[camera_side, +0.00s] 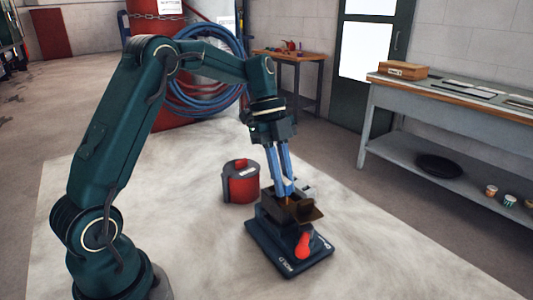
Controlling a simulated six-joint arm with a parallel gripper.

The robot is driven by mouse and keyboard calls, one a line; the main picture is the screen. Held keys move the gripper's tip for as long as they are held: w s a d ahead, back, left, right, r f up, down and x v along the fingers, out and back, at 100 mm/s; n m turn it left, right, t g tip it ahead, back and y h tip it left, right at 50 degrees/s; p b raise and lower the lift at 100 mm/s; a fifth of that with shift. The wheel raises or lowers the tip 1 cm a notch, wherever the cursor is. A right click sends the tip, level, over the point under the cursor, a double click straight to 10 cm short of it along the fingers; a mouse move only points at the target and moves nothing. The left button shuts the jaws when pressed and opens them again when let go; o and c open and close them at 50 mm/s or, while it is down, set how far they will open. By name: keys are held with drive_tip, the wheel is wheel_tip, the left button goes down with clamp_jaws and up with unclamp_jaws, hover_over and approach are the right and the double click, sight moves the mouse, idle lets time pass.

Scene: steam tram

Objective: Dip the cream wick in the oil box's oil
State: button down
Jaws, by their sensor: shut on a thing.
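The oil box (305,213) is a small dark brown, open-topped box. It sits on a dark block with a broad dark blue base (288,268), which has white lettering and a red rounded knob (303,246) at its front. My gripper (289,188) points down with its long blue fingers close together, their tips right over or inside the box opening. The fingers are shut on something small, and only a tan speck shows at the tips. I take it for the cream wick, which is mostly hidden. The oil is not visible, so I cannot tell whether the wick touches it.
A grey workbench (450,95) with a wooden box (403,70) stands at the right.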

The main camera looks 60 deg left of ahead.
drive_tip(key=shift+r, duration=1)
drive_tip(key=shift+r, duration=0.15)
drive_tip(key=shift+r, duration=2.1)
